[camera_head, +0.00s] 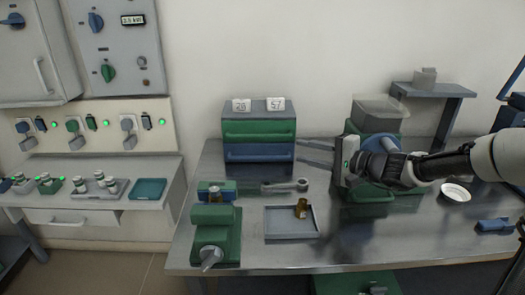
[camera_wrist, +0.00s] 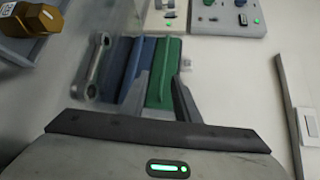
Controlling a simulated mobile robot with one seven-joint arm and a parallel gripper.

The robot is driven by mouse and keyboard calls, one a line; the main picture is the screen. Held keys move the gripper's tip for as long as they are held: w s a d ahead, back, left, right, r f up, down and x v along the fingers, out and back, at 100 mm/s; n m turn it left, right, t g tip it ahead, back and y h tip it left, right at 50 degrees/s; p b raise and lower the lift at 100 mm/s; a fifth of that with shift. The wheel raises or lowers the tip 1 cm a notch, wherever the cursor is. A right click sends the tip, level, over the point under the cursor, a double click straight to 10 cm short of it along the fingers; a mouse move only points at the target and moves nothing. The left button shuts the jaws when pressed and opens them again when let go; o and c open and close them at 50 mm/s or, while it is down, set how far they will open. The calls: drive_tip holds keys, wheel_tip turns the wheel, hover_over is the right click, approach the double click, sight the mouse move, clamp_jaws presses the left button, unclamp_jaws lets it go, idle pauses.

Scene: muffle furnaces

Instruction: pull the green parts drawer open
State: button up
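The green parts drawer (camera_head: 258,131) is the upper drawer of a small grey cabinet (camera_head: 258,108) at the back of the bench. It looks shut, above a blue drawer (camera_head: 258,153). My gripper (camera_head: 300,152) is to the right of the cabinet, its two fingers apart and pointing left. In the wrist view the green drawer (camera_wrist: 164,62) lies beyond my open gripper (camera_wrist: 161,82), with the blue drawer (camera_wrist: 134,68) beside it on the left. I cannot tell whether a fingertip touches the cabinet.
A green vise (camera_head: 215,235) stands at front left. Two number cards (camera_head: 241,105) (camera_head: 275,104) stand on the cabinet. A white dish (camera_head: 456,192) is at right.

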drive_tip(key=b, duration=0.3)
approach(263, 137)
drive_tip(key=shift+t, duration=0.3)
drive_tip(key=x, duration=0.8)
drive_tip(key=shift+w+a+f, duration=0.15)
drive_tip(key=shift+a, duration=0.25)
clamp_jaws()
